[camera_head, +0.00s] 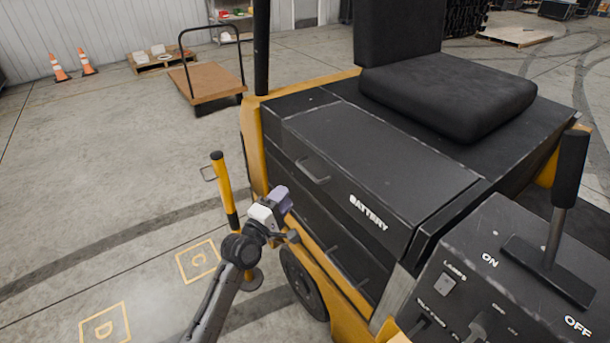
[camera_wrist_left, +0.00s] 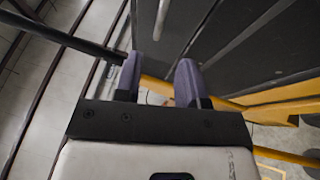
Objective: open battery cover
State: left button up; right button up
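The black battery cover (camera_head: 385,185) with the white word BATTERY is closed on the side of the yellow and black vehicle. A dark bar handle (camera_head: 314,173) is near its upper left edge. My left gripper (camera_head: 286,203) is just left of and below the handle, apart from it. In the left wrist view its two purple-grey fingers (camera_wrist_left: 160,78) are spread with nothing held between them. A dark panel with a pale bar (camera_wrist_left: 240,28) shows beyond the fingers; I cannot tell for sure that this bar is the handle. My right gripper is not in view.
A yellow post (camera_head: 222,183) stands close to my left arm. The seat (camera_head: 450,90) is behind the cover. A control panel with a lever (camera_head: 567,185) is at the right. A flat cart (camera_head: 205,83) and cones (camera_head: 58,68) are far back.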

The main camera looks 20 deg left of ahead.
aim_at(305, 169)
pick_arm(q)
jog(key=shift+b+x, duration=1.3)
jog(key=shift+x, duration=4.25)
grip_shut()
